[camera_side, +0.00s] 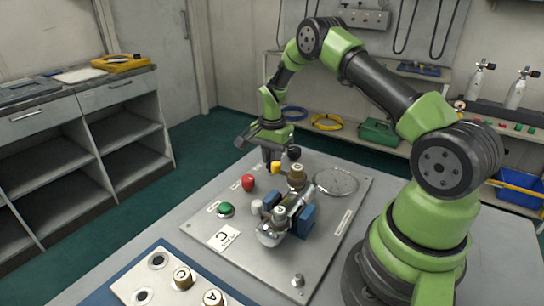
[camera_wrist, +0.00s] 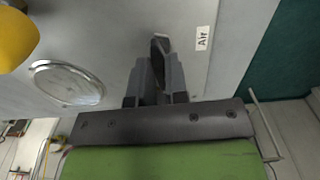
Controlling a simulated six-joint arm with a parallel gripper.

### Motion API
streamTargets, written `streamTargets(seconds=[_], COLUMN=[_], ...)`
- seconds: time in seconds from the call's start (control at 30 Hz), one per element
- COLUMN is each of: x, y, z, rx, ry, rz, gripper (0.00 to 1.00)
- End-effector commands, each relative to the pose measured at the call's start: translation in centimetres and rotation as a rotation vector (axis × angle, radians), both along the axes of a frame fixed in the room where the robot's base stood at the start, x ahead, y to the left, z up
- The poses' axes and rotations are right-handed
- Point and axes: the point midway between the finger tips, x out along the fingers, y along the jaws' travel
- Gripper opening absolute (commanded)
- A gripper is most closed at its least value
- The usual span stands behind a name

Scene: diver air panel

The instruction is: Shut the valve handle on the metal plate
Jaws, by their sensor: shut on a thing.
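The metal plate (camera_side: 330,222) lies on the table and carries several knobs and fittings. My gripper (camera_side: 270,160) reaches down to the plate's far side, beside a yellow knob (camera_side: 276,168) and a black knob (camera_side: 294,153). In the wrist view my gripper (camera_wrist: 155,78) has its fingers close together on a dark piece (camera_wrist: 160,45), which I take to be the valve handle. The fingers hide most of it, and its angle is unclear. The yellow knob (camera_wrist: 15,40) fills the upper left corner of that view. An "Air" label (camera_wrist: 202,38) lies to the right of the fingers.
A red knob (camera_side: 248,182), a green button (camera_side: 226,209) and a metal-and-blue fitting (camera_side: 285,222) stand on the plate. A round, clear-faced disc (camera_side: 335,182) lies on its right side. A blue-edged panel (camera_side: 160,275) with labelled caps is in front.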

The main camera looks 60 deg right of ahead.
Motion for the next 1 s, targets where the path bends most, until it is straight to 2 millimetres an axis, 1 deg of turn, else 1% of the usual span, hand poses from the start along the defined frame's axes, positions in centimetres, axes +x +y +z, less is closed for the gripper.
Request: streamTargets(seconds=[0.2, 0.6, 0.63, 0.73, 1.0], x=[0.0, 0.0, 0.0, 0.0, 0.0], y=[0.03, 0.03, 0.03, 0.03, 0.01], z=[0.1, 0.1, 0.1, 0.09, 0.08], rx=[0.001, 0.002, 0.002, 0.001, 0.0], ry=[0.0, 0.0, 0.0, 0.0, 0.0], rz=[-0.042, -0.049, -0.049, -0.048, -0.046], gripper=[0.0, 0.0, 0.17, 0.4, 0.4])
